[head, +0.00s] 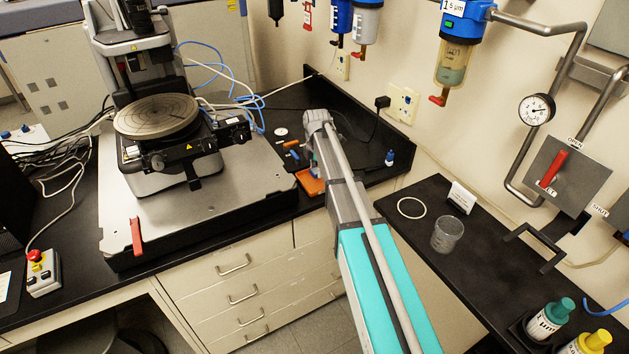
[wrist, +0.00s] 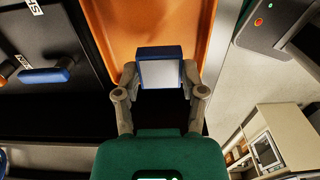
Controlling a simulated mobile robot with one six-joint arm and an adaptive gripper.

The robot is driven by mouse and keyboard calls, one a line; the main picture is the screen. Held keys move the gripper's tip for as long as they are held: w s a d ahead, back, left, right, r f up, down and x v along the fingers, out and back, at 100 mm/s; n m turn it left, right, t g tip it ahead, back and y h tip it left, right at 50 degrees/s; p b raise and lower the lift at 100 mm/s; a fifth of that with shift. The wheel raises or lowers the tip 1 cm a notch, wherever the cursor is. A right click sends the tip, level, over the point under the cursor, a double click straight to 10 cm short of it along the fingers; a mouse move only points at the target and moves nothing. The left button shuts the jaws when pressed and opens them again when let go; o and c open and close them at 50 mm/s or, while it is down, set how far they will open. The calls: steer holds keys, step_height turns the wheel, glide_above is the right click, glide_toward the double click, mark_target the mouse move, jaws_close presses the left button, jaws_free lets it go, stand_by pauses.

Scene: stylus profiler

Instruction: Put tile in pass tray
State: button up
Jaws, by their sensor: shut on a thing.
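My gripper (wrist: 160,80) is shut on a tile (wrist: 160,66) with a pale face and a dark blue edge, held between its two fingers in the wrist view. The tile is in front of an orange tray (wrist: 113,32); I cannot tell whether it touches the tray floor. In the head view the orange tray (head: 309,183) lies on the black bench beside the profiler's base plate, partly hidden by my arm. My fingers are mostly hidden there behind my arm. No readable label shows whether this is the pass tray.
The stylus profiler (head: 157,116) stands on a grey plate (head: 115,225) left of the tray. A blue-handled tool (wrist: 45,75) lies beside the tray in the wrist view. A clear beaker (head: 447,235) and a pale ring (head: 411,208) are on the right bench.

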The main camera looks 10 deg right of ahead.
mark_target(317, 182)
stand_by(0.3)
steer(key=shift+w+d+f+b, duration=0.25)
steer(key=shift+w+f+b, duration=0.2)
steer(key=shift+f+b, duration=0.25)
steer(key=shift+s+f+b, duration=0.1)
steer(key=shift+f+b, duration=1.2)
steer(key=shift+f, duration=0.2)
steer(key=o, duration=1)
steer(key=shift+r, duration=0.1)
steer(key=shift+r, duration=0.15)
step_height(317, 182, up, 12)
steer(key=p, duration=1.2)
